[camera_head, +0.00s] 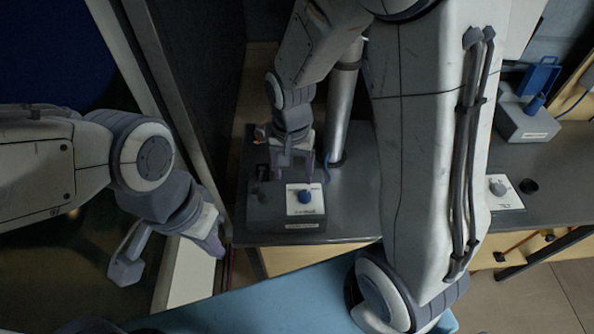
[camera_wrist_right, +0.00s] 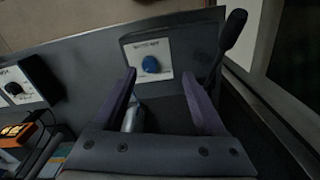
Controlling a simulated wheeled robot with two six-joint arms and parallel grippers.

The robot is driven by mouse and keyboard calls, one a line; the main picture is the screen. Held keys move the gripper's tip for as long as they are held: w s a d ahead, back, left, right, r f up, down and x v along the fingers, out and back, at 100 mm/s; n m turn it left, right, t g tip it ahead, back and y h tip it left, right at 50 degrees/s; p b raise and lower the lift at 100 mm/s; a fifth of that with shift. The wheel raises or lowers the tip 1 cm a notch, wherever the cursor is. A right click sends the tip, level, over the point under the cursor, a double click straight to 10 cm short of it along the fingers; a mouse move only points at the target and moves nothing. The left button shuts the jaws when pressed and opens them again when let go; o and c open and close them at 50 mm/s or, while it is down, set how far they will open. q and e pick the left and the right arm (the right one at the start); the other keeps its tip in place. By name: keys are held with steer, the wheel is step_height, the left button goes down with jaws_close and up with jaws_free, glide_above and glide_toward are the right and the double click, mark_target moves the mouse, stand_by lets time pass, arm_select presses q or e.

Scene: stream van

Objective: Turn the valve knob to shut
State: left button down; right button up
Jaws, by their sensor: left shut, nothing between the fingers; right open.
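I cannot read the label clearly. In the right wrist view the blue knob (camera_wrist_right: 151,64) shows ahead of the fingers, roughly centred between them. My right gripper (camera_head: 297,168) is open, pointing down just behind the knob's plate. In its wrist view the fingers of the right gripper (camera_wrist_right: 160,100) are wide apart, with nothing between them and not touching the knob. My left gripper (camera_head: 217,244) is shut and empty at the lower left, away from the box.
A black-handled lever (camera_wrist_right: 233,32) stands beside the knob's plate. Another white plate (camera_head: 506,200) with a knob lies on the dark counter at right, behind my arm. A grey box (camera_head: 528,122) with a blue handle is further back. A blue surface (camera_head: 270,300) fills the bottom foreground.

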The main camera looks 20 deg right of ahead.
mark_target(304, 194)
steer(key=d+f+m, duration=0.1)
steer(key=f, duration=0.3)
steer(key=w+d+f+m+p, duration=0.1)
steer(key=f, duration=0.3)
steer(key=w+d+f+m+p, duration=0.1)
steer(key=f, duration=0.3)
steer(key=shift+w+d+f+m, duration=0.1)
steer(key=shift+d+f+m, duration=0.2)
steer(key=shift+d+f, duration=0.1)
jaws_close()
